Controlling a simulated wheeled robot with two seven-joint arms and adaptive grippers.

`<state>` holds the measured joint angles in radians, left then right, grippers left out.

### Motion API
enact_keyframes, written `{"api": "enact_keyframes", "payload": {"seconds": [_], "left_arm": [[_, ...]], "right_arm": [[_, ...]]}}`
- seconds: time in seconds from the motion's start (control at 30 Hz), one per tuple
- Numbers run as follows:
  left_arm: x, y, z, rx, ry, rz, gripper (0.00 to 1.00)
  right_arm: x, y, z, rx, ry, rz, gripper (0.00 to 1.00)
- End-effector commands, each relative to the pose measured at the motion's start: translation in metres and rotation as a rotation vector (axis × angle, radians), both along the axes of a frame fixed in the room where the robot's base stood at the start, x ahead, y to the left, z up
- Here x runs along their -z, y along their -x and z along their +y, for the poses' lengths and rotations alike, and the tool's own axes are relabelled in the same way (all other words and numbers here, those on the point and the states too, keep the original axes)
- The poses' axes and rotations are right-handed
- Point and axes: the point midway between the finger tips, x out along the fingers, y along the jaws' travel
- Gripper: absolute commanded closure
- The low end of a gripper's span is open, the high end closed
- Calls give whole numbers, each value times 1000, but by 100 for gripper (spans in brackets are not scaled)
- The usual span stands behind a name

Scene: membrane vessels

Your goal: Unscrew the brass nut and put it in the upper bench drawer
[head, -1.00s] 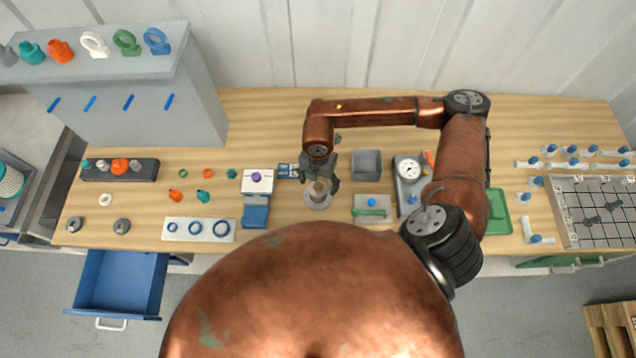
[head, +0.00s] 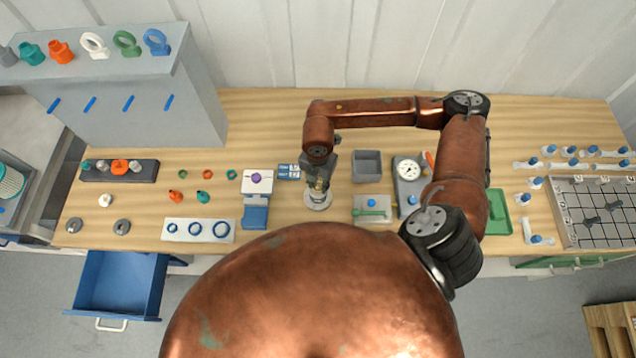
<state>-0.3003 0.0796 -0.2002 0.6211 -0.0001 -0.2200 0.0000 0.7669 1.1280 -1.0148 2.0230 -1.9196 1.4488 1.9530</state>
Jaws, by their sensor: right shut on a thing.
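My right gripper (head: 319,182) is over a small round metal base (head: 318,202) on the bench, near the middle. It is shut on the brass nut (head: 320,186), which is small and mostly hidden by the fingers. I cannot tell whether the nut is still on its thread. A blue drawer (head: 118,283) stands pulled out and empty at the bench's left front. A green-fronted drawer (head: 568,262) with a handle is at the right front. My left gripper is not in view.
A blue clamp-like block (head: 255,215) stands left of the base. A grey open box (head: 366,166), a plate with a green lever (head: 372,212) and a gauge (head: 407,170) stand to the right. A tall grey shelf (head: 150,110) stands at the left back.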

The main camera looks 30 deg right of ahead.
Motion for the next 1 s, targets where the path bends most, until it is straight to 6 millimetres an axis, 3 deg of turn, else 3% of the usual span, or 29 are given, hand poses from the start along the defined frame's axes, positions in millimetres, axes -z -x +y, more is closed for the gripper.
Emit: {"api": "enact_keyframes", "payload": {"seconds": [0.27,1.0], "left_arm": [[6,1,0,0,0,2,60],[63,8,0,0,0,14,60]], "right_arm": [[1,0,0,-59,0,-1,100],[2,0,0,-923,1,0,100]]}}
